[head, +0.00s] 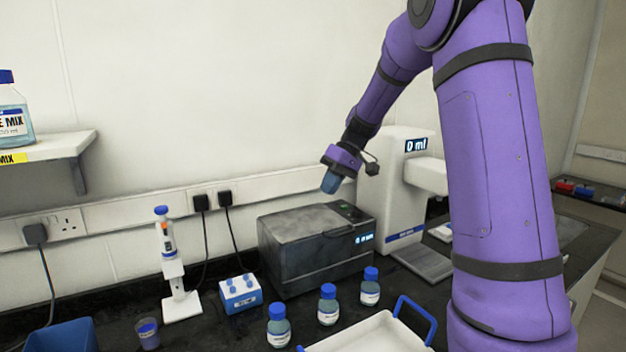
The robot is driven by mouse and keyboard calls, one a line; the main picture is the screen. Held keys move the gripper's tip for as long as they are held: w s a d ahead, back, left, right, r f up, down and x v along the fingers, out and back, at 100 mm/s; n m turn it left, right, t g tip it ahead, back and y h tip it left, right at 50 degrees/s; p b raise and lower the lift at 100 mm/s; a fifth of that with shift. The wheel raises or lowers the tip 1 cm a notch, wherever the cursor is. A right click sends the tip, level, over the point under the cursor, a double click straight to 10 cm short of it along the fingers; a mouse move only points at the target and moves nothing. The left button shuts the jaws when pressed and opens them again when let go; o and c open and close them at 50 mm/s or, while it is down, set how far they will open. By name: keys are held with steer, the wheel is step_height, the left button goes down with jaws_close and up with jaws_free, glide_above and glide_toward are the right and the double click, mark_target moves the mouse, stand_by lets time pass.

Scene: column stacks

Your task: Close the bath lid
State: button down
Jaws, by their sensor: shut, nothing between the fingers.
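The bath (318,262) is a dark grey box on the black bench, with a small lit display at the right of its front. Its grey lid (298,224) lies down over the top, and I see no open gap along the front edge. My gripper (330,187), with blue fingertips, is shut and empty. In the picture it is just above the back right part of the lid, pointing down. Whether it touches the lid cannot be told from this view.
A white dispenser (397,195) stands right of the bath. A pipette on a stand (172,262) and a blue tube rack (240,293) are on the left. Several blue-capped bottles (328,305) and a white tray (368,335) are in front.

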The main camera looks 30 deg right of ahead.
steer(key=d+f+y, duration=0.7)
steer(key=f, duration=0.6)
steer(key=shift+d+f+y, duration=0.2)
steer(key=shift+f+y, duration=0.15)
steer(key=shift+y, duration=0.05)
steer(key=shift+s+f, duration=0.1)
steer(key=shift+f, duration=0.05)
steer(key=s+a+r, duration=0.2)
steer(key=s, duration=0.5)
steer(key=s+a+r, duration=0.3)
steer(key=s, duration=0.5)
steer(key=shift+r, duration=0.25)
steer(key=shift+a, duration=0.2)
